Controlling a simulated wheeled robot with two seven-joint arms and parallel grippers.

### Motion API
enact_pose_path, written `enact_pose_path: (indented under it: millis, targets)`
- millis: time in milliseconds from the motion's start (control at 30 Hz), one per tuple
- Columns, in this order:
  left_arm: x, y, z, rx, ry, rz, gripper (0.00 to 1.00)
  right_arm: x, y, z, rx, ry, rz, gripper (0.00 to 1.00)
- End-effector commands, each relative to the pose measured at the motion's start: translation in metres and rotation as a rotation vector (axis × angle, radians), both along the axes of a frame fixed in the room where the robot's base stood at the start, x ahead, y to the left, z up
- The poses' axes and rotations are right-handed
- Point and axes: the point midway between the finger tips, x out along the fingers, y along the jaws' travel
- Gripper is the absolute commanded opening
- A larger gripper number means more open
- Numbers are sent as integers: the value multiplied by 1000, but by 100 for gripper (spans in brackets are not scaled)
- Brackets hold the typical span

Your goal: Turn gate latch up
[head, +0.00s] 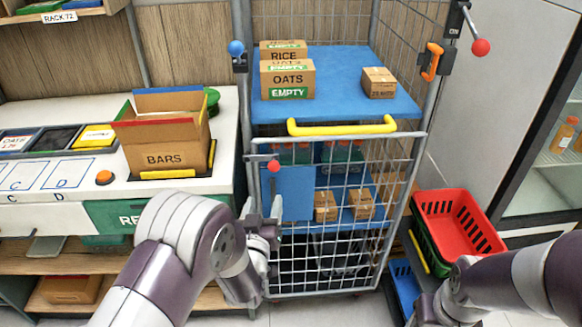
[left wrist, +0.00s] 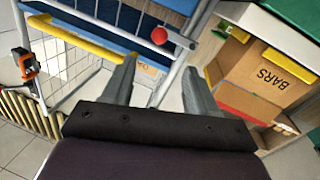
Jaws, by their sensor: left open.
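The gate (head: 340,215) is a grey wire mesh panel with a yellow handle bar (head: 340,127) along its top, on the front of a cage trolley. The latch, a short metal rod with a red ball knob (head: 273,166), sits at the gate's upper left edge. My left gripper (head: 262,208) is open and empty, just below the knob in the head view. In the left wrist view the red knob (left wrist: 159,35) shows beyond and between the fingers (left wrist: 160,68), apart from them. My right gripper (head: 428,308) is low at the right, its fingers unclear.
A BARS box (head: 165,159) stands on the white counter (head: 225,150) at left. Boxes stand on the trolley's blue shelf (head: 340,100). A red basket (head: 460,225) stands at right. An orange clip (head: 432,62) hangs on the trolley's right post.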

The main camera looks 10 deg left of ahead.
Motion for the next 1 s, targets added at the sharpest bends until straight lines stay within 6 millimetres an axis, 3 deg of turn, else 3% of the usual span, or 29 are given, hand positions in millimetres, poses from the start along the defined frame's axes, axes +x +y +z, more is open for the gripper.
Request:
enact_pose_path:
  millis: [400,500,900,933,1000]
  targets:
    - [96,8,1,-3,-1,-1,58,0,0,7,0,0,0,43]
    - [110,9,1,-2,0,-1,58,0,0,8,0,0,0,43]
    - [122,10,0,-2,1,-1,58,0,0,8,0,0,0,43]
    - [122,10,0,-2,1,-1,52,0,0,8,0,0,0,43]
    - [122,10,0,-2,1,-1,29,0,0,8,0,0,0,43]
